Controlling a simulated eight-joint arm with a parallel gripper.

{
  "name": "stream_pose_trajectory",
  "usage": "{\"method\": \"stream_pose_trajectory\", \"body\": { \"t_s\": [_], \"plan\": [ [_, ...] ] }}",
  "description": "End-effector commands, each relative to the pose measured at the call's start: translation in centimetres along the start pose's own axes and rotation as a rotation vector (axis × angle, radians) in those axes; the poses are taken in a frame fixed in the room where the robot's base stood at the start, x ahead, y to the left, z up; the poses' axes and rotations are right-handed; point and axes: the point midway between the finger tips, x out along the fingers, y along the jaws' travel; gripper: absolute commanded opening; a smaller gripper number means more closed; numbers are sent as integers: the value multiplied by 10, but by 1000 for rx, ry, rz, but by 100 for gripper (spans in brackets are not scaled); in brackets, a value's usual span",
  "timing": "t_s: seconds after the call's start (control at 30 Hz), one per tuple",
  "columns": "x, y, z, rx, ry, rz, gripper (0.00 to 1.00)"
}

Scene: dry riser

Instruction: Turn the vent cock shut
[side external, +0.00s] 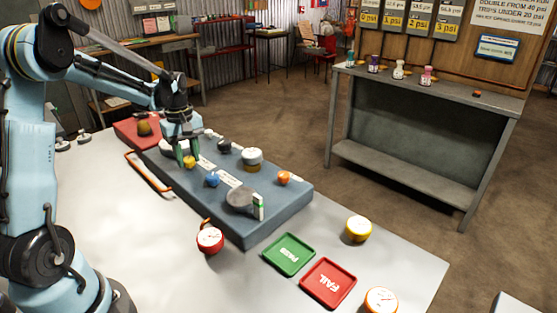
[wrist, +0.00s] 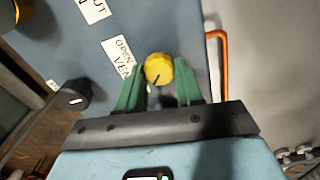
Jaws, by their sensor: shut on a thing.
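The vent cock is a yellow knob (wrist: 158,68) with a dark pointer line on its top. It sits on the blue-grey panel beside a white label (wrist: 118,57) that reads "OPEN" and part of "VENT". My gripper (wrist: 160,75) has its two green fingers on either side of the knob and is shut on it. In the side external view, the knob (side external: 189,163) shows low between the fingers of my gripper (side external: 187,158), partly hidden by them.
The panel (side external: 280,215) also carries a blue knob (side external: 212,180), an orange knob (side external: 284,178) and a white-topped gauge (side external: 252,158). An orange pipe handle (wrist: 222,65) runs close beside my gripper. Green (side external: 288,271) and red (side external: 345,265) trays lie at the front.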

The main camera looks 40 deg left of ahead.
Motion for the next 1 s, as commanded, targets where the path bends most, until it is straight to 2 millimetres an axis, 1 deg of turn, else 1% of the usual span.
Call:
{"method": "stream_pose_trajectory", "body": {
  "t_s": [0.4, 0.43, 0.57, 0.6, 0.87, 1.0],
  "plan": [
    [-1, 0, 0, -8, -1, -1, 5],
    [-1, 0, 0, -8, -1, -1, 39],
    [0, 0, 0, -7, -1, -1, 59],
    [0, 0, 0, -7, -1, -1, 61],
    [-1, 0, 0, -6, 0, 0, 61],
    [-9, 0, 0, -6, 0, 0, 61]
  ]
}}
